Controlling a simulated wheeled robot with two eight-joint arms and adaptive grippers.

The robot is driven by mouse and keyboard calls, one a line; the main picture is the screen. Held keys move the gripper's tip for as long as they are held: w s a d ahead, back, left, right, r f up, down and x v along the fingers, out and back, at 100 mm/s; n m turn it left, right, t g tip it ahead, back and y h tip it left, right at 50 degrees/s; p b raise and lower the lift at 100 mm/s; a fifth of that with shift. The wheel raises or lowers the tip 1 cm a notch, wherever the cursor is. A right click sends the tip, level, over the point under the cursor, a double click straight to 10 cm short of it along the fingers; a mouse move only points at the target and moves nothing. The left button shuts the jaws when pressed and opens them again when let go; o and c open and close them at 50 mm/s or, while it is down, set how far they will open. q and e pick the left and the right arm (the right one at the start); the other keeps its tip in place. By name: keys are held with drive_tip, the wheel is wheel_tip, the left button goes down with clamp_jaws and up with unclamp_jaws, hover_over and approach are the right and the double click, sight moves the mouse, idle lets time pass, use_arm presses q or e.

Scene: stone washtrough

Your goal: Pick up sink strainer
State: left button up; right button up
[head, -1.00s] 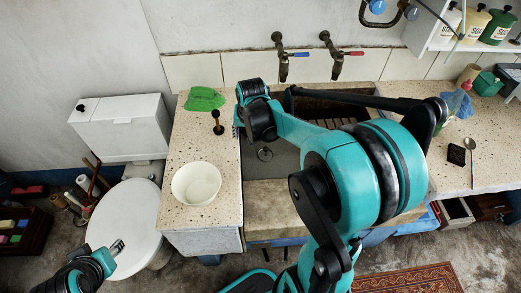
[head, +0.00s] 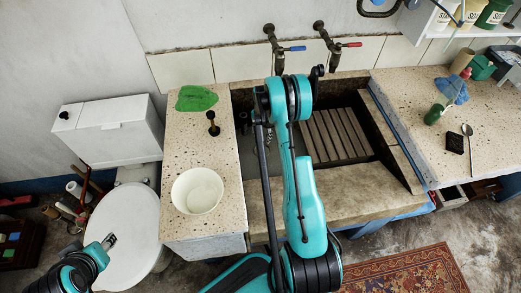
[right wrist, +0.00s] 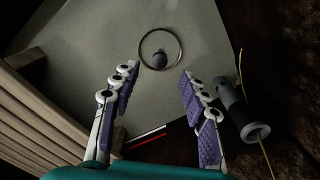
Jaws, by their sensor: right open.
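The sink strainer (right wrist: 160,48), a thin metal ring with a dark round knob, lies on the grey basin floor in the right wrist view. In the head view my right arm hides the spot where it lay. My right gripper (right wrist: 157,82) is open and empty; its purple-padded fingers are spread to either side, with the strainer beyond the tips, roughly centred between them.
The stone trough (head: 345,185) has a slatted wooden rack (head: 337,134) at its right. Two taps (head: 275,50) stick out above it. A white bowl (head: 197,190), plunger-like tool (head: 212,124) and green cloth (head: 197,98) sit on the left counter.

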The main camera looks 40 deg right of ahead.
sight(262, 144)
wheel_tip(262, 144, down, 3)
drive_tip(key=shift+b, duration=0.6)
wheel_tip(262, 144, down, 4)
drive_tip(key=shift+r+b, duration=0.15)
drive_tip(key=shift+b, duration=1)
drive_tip(key=shift+d+f, duration=0.1)
drive_tip(key=shift+f, duration=0.35)
drive_tip(key=shift+r, duration=0.15)
drive_tip(key=shift+c, duration=0.7)
clamp_jaws()
